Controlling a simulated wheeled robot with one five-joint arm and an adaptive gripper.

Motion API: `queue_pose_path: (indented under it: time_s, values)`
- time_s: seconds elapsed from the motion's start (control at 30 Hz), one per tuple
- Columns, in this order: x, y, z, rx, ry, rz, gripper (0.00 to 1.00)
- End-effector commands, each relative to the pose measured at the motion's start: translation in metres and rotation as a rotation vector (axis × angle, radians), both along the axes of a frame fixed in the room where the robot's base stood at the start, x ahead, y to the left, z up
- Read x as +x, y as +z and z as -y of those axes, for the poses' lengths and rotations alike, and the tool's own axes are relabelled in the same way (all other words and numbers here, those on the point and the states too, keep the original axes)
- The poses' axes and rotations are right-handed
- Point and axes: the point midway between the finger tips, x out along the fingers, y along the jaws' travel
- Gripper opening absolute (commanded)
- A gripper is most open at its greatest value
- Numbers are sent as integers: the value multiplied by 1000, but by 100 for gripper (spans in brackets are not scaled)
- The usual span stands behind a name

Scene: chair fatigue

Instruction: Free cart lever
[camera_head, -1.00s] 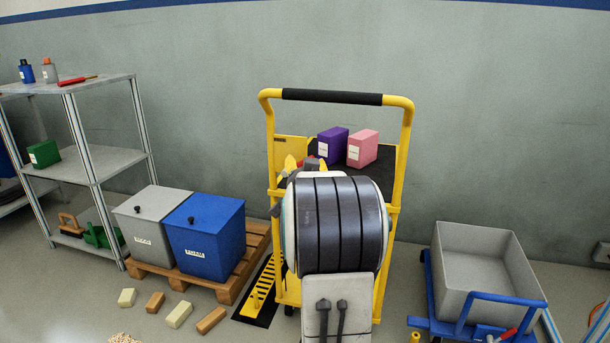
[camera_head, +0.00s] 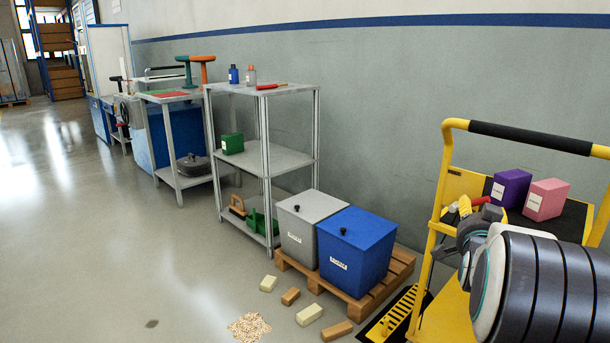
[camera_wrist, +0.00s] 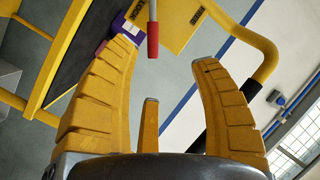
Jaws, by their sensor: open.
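The yellow cart (camera_head: 462,183) stands at the right of the head view, with a black-gripped push bar on top. A lever with a red grip (camera_wrist: 152,40) on a grey rod shows in the wrist view, between my fingertips in the picture; I cannot tell whether they touch it. A bit of red (camera_head: 478,201) shows beside my fingers in the head view. My gripper (camera_wrist: 163,52) is open, with yellow ribbed fingers. In the head view, my gripper (camera_head: 461,208) is in front of the cart's upper left part, and my arm hides much of the cart.
Purple (camera_head: 511,188) and pink (camera_head: 546,199) boxes sit on the cart. Grey (camera_head: 305,222) and blue (camera_head: 356,249) bins stand on a wooden pallet (camera_head: 375,300) to its left. Several small blocks lie in front. A grey shelf (camera_head: 268,158) stands farther left. The left floor is open.

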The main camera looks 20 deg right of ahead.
Motion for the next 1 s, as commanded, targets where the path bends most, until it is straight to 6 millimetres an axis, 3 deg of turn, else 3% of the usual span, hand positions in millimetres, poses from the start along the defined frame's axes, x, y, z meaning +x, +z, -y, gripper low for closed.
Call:
queue_pose_path:
  time_s: [0.17,0.27,0.47,0.67,1.0]
  values:
    - [2,9,-7,4,14,-18,58]
    - [6,24,-22,12,41,-58,58]
    - [12,64,-77,35,144,-207,58]
    - [6,99,-139,50,271,-385,58]
    - [-33,158,-238,39,508,-681,58]
